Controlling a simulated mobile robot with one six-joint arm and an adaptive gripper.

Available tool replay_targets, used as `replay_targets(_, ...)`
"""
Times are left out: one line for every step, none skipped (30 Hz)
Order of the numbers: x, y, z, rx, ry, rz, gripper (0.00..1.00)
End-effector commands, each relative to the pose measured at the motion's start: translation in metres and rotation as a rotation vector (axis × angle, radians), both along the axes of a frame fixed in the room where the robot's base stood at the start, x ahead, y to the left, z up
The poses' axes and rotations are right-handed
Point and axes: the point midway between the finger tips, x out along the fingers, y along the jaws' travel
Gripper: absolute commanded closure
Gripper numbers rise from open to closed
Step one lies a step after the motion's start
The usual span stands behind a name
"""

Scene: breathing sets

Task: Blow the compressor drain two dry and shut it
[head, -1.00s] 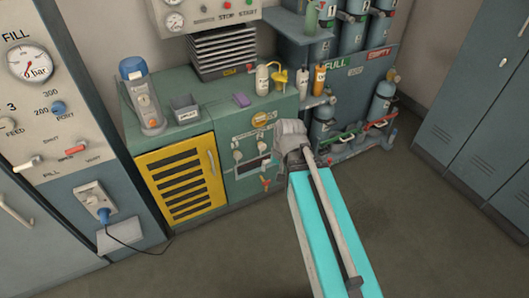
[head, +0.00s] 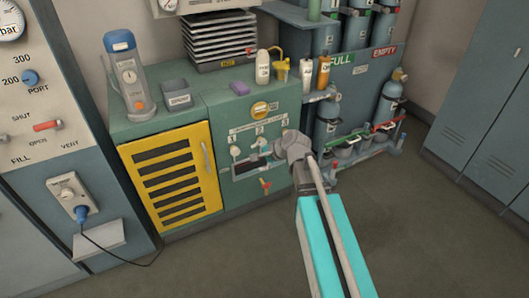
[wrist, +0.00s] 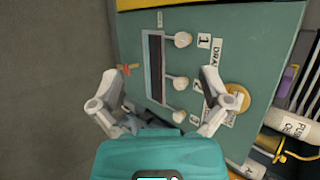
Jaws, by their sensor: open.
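The compressor drain panel is the green cabinet front (head: 228,185), with knobs labelled 1, 2 and 3 above a dark slot (wrist: 154,65). Drain two is the pale middle knob (wrist: 180,84); in the head view it is close beside my gripper (head: 268,156). Drain one's knob (wrist: 183,40) and drain three's knob (wrist: 178,116) stand on either side of it. My gripper (wrist: 160,78) is open in front of the panel, its fingers on either side of the slot and knobs. I cannot tell whether the drain knobs are open or shut.
A small orange-red valve (wrist: 128,69) sits below the slot, and a yellow round knob (head: 262,108) above the labels. Bottles (head: 263,68) stand on the cabinet top. Gas cylinders (head: 328,125) are to the right. The floor in front is clear.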

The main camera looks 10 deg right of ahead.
Motion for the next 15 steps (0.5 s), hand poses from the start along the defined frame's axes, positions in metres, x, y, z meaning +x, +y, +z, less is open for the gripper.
replay_targets(0.008,-0.001,-0.017,0.040,0.000,-0.035,0.02)
replay_targets(0.011,-0.001,-0.020,0.067,0.001,-0.057,0.02)
replay_targets(0.016,-0.001,-0.024,0.102,0.002,-0.087,0.02)
replay_targets(0.020,-0.002,-0.027,0.130,0.004,-0.109,0.02)
replay_targets(0.023,-0.002,-0.030,0.156,0.006,-0.130,0.02)
replay_targets(0.028,-0.003,-0.034,0.193,0.007,-0.159,0.02)
replay_targets(0.032,-0.003,-0.038,0.222,0.010,-0.180,0.02)
replay_targets(0.036,-0.004,-0.041,0.248,0.011,-0.201,0.02)
replay_targets(0.040,-0.005,-0.045,0.286,0.015,-0.229,0.02)
replay_targets(0.044,-0.006,-0.048,0.314,0.018,-0.250,0.02)
replay_targets(0.047,-0.007,-0.051,0.343,0.020,-0.271,0.02)
replay_targets(0.052,-0.008,-0.055,0.381,0.025,-0.298,0.02)
replay_targets(0.055,-0.010,-0.058,0.409,0.028,-0.320,0.02)
replay_targets(0.059,-0.011,-0.061,0.439,0.032,-0.339,0.02)
replay_targets(0.063,-0.013,-0.065,0.477,0.037,-0.366,0.02)
